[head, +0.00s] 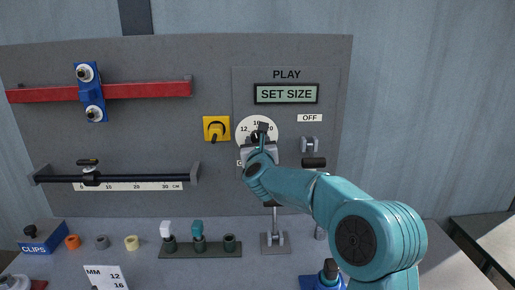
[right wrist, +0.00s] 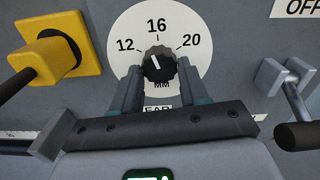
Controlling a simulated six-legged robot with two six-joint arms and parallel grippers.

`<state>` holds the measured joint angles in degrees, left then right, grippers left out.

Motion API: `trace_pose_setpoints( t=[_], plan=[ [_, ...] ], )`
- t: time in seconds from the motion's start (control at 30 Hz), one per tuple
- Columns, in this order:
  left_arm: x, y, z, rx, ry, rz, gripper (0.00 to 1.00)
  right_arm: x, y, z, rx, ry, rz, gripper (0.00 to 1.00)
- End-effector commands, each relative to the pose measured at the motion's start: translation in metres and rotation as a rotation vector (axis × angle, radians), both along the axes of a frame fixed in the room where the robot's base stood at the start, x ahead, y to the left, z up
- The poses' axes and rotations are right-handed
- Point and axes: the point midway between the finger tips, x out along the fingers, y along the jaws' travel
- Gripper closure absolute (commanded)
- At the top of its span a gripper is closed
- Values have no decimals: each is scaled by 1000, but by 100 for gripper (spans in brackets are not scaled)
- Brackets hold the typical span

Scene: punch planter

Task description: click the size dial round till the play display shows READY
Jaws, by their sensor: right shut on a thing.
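The size dial is a dark ribbed knob (right wrist: 160,65) on a white round scale (head: 243,125) marked 12, 16 and 20, with MM below. Its white pointer line points up and slightly left, between 12 and 16. The play display (head: 286,94) reads SET SIZE. My right gripper (head: 260,137) is at the dial; in the right wrist view its two fingers stand on either side of the knob's lower part, shut on it. In the head view the gripper hides much of the dial. My left gripper is not in view.
A red rail (head: 140,90) and a black ruled rail (head: 140,179) are farther left. Small parts stand on the bench below.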

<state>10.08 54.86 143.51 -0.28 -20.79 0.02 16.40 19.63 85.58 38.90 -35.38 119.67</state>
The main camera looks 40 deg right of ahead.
Motion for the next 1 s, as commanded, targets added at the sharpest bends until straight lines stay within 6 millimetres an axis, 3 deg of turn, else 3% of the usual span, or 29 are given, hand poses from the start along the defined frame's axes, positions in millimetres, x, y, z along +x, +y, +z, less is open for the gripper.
trace_pose_setpoints(
  t=[0.3, 1.0],
  plan=[
    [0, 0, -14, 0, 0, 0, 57, -1, -1, -1, -227, 191, 0, 87],
    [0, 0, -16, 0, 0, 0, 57, -1, -2, 1, -555, 468, -2, 87]
  ],
)
